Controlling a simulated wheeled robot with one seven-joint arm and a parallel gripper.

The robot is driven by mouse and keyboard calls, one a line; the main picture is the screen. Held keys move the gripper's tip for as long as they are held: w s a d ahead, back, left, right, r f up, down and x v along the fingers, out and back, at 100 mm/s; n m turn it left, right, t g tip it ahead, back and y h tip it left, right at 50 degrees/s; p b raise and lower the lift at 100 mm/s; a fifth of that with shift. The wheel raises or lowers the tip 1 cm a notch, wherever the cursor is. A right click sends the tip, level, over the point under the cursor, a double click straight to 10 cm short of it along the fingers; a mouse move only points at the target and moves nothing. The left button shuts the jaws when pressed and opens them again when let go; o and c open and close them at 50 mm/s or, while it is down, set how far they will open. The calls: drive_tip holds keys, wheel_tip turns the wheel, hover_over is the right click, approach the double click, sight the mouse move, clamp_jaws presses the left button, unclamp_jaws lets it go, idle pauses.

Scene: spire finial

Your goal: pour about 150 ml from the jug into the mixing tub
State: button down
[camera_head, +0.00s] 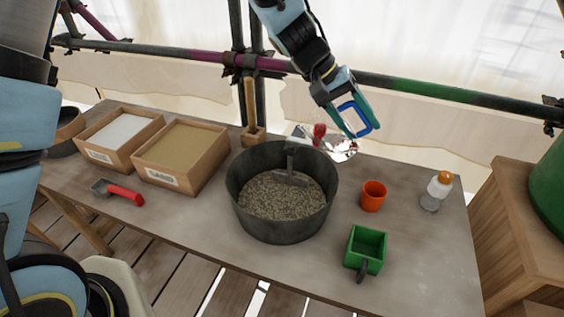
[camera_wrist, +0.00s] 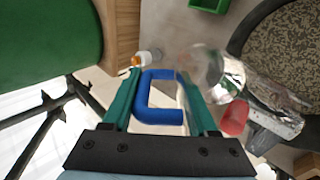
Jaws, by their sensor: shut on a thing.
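The jug is clear with a blue handle (camera_head: 349,113). My gripper (camera_head: 352,118) is shut on this handle, behind and right of the tub, above the back of the table. In the wrist view the blue handle (camera_wrist: 155,97) lies between my fingers, and the clear jug body (camera_wrist: 207,75) shows to its right. I cannot tell the jug's tilt or liquid level. The mixing tub (camera_head: 245,205) is dark grey, round and open. It holds speckled grey-brown grit and a grey tool (camera_head: 290,165). The tub's rim also shows in the wrist view (camera_wrist: 240,38), apart from the jug.
An orange cup (camera_head: 373,197), a green square scoop (camera_head: 366,248) and an orange-capped bottle (camera_head: 438,188) stand right of the tub. Wooden boxes of sand (camera_head: 180,180) and white powder (camera_head: 107,158) stand left. A red-handled scoop (camera_head: 122,194) lies before them. Scaffold poles run behind.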

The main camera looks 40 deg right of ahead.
idle(0.8)
drive_tip(key=shift+s+d+f+t+y+p, duration=0.15)
drive_tip(key=shift+s+f+t+y+p, duration=0.15)
drive_tip(key=shift+p, duration=0.6)
drive_tip(key=s+d+f+t+y+p, duration=0.2)
drive_tip(key=s+f+t+y, duration=0.1)
drive_tip(key=f, duration=0.8)
drive_tip(key=shift+d+f+t+y, duration=0.35)
drive_tip(key=shift+t+y, duration=0.45)
drive_tip(key=shift+t, duration=0.6)
drive_tip(key=shift+s+r, duration=0.1)
